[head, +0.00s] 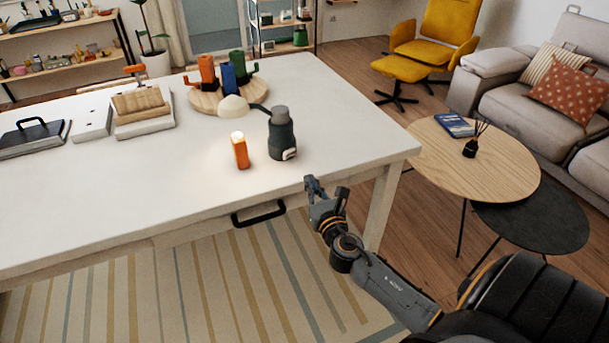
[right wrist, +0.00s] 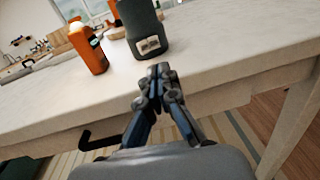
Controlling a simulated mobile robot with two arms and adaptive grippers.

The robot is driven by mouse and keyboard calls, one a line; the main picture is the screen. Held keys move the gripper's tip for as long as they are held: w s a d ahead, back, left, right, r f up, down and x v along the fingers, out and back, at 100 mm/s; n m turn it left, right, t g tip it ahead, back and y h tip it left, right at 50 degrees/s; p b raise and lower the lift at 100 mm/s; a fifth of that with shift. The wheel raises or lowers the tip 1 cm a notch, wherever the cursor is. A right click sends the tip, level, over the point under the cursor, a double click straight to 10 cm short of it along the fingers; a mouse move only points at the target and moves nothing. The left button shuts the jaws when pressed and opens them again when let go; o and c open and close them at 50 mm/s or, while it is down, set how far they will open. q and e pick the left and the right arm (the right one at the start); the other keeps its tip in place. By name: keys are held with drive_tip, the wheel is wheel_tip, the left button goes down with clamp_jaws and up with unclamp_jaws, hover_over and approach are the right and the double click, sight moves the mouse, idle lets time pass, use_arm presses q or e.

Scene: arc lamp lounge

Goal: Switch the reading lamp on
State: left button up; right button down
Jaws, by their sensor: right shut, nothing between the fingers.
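The reading lamp (head: 281,135) stands upright on the white table, with a dark grey-green body and a cream shade (head: 233,108) reaching left on a thin arm. A pale switch plate (head: 290,154) is low on its front; it also shows in the right wrist view (right wrist: 149,44). An orange block-like object (head: 240,152) stands left of the lamp with a bright top, and the table around it is brightly lit. My right gripper (head: 326,190) is shut and empty at the table's front edge, apart from the lamp. In the right wrist view its fingertips (right wrist: 159,72) point towards the lamp base. My left gripper is out of view.
The white table (head: 345,125) has clear room right of the lamp. A black drawer handle (head: 258,214) juts out below its front edge. A round wooden board (head: 205,101) with coloured items stands behind the lamp. A round coffee table (head: 470,175) is on the right.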

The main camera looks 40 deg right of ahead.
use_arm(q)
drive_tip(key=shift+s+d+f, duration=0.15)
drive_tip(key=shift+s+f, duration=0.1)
use_arm(e)
drive_tip(key=v, duration=0.3)
drive_tip(key=shift+s+r, duration=0.15)
drive_tip(key=shift+s, duration=0.05)
